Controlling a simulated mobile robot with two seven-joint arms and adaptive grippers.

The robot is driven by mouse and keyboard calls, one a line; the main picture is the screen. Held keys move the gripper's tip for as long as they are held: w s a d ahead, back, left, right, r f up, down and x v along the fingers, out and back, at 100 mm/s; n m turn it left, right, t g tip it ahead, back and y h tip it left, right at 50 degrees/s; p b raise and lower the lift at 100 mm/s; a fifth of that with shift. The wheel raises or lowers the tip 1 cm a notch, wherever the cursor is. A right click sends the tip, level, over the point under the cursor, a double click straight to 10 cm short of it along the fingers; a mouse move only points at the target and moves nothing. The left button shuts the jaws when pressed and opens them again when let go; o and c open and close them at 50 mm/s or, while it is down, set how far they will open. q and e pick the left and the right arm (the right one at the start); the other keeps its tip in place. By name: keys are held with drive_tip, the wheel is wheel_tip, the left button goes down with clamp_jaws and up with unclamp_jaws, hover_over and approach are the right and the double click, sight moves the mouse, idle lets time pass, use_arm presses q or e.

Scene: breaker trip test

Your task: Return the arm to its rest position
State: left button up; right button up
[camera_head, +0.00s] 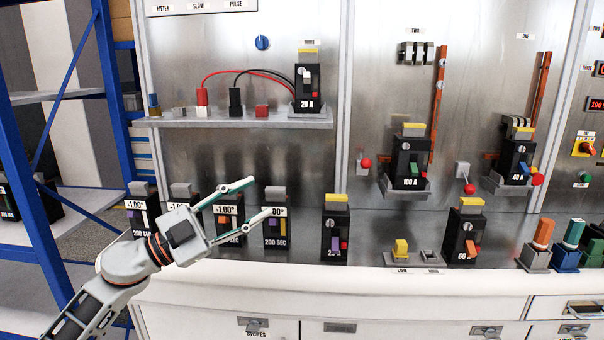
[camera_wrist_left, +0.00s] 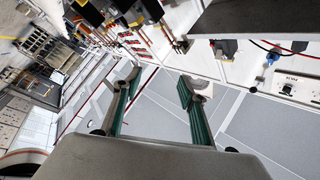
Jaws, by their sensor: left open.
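My left arm (camera_head: 128,262) comes in from the lower left of the head view. Its gripper (camera_head: 262,198) is open and empty, with two thin green-and-grey fingers pointing right. It is in front of the row of black breakers at the back of the bench and partly covers them. In the left wrist view the two fingers (camera_wrist_left: 160,82) are spread, with nothing between them but the distant floor and wall. My right gripper is in neither view.
A shelf (camera_head: 230,122) holds a 20 A breaker (camera_head: 308,88) with red and black leads. The white bench (camera_head: 330,285) has free room along its front. A blue rack post (camera_head: 35,190) stands close to my left arm. Orange, teal and other plugs (camera_head: 543,233) stand at right.

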use_arm(q)
drive_tip(key=s+a+f+n+t+y, duration=0.25)
drive_tip(key=f+n+y, duration=0.2)
drive_tip(key=f, duration=0.55)
drive_tip(key=s+a+f+n+t+y, duration=0.25)
drive_tip(key=f+n, duration=0.25)
drive_tip(key=f, duration=0.5)
drive_tip(key=s+a+f+n+t+y, duration=0.25)
drive_tip(key=f+n+y, duration=0.25)
drive_tip(key=f, duration=0.5)
drive_tip(key=s+a+f+n+g+y, duration=0.2)
drive_tip(key=s+f+g+y, duration=0.2)
drive_tip(key=s+f, duration=1.8)
drive_tip(key=f+g, duration=0.1)
drive_tip(key=g, duration=0.2)
drive_tip(key=shift+s+a+n+p, duration=0.15)
drive_tip(key=shift+s+n+p, duration=0.15)
drive_tip(key=shift+s+n, duration=0.1)
